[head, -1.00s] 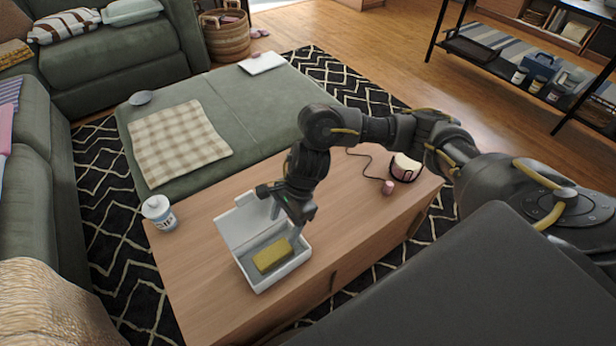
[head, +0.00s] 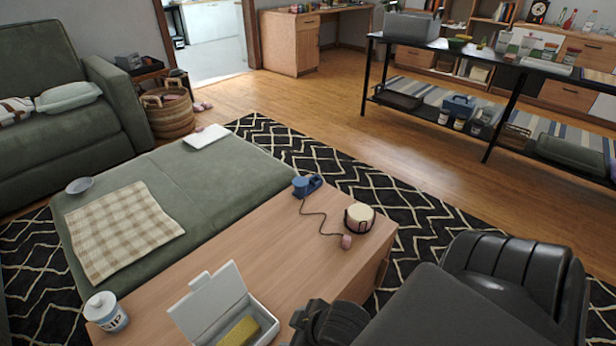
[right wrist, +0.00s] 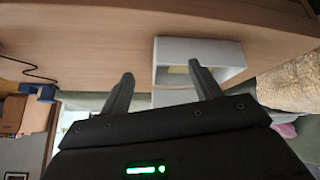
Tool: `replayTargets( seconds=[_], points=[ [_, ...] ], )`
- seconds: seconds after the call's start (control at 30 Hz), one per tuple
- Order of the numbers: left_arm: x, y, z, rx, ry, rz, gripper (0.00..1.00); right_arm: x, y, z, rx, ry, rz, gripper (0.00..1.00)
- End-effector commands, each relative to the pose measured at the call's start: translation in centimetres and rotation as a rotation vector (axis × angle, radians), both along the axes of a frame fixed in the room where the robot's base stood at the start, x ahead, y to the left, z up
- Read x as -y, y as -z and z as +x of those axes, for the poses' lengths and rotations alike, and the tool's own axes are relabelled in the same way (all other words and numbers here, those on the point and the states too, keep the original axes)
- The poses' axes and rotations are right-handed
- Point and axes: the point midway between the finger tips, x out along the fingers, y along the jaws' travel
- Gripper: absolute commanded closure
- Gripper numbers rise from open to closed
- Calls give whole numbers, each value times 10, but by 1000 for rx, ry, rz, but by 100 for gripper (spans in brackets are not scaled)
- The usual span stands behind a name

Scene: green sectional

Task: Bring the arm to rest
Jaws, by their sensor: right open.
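My right gripper (right wrist: 161,72) shows in the right wrist view. Its two fingers are apart with nothing between them. A white open box (right wrist: 225,52) lies beyond the fingertips on the wooden table (right wrist: 100,40), apart from them. In the head view the open box (head: 213,308) stands near the bottom edge with its lid up. A yellow block (head: 240,332) lies inside it, cut off by the frame edge. Dark parts of my right arm fill the bottom right of the head view. The right fingertips are hidden there. My left gripper is not in view.
A white lidded jar (head: 106,312) stands left of the box. A blue tape dispenser (head: 306,186), a round pink-and-cream item (head: 359,217) and a corded pink item (head: 346,241) are on the table's far part. A green ottoman (head: 200,175) adjoins it. A black shelf table stands at upper right.

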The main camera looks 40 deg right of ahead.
Motion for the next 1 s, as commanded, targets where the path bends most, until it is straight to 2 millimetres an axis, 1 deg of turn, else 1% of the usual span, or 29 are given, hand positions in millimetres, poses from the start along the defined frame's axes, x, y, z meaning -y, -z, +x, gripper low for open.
replayTargets(
  seconds=[0.03,0.1,0.17,0.73,0.87,1.0],
  points=[
    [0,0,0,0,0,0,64,9,4,-13,-43,75,25,37],
    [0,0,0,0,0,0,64,14,8,-23,-81,149,48,37],
    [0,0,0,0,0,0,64,17,9,-27,-95,177,58,37],
    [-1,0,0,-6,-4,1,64,18,10,-27,-102,182,57,37],
    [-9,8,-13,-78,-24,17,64,26,17,-40,-171,205,36,37],
    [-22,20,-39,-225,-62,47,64,39,29,-66,-314,248,-5,37]
  ],
)
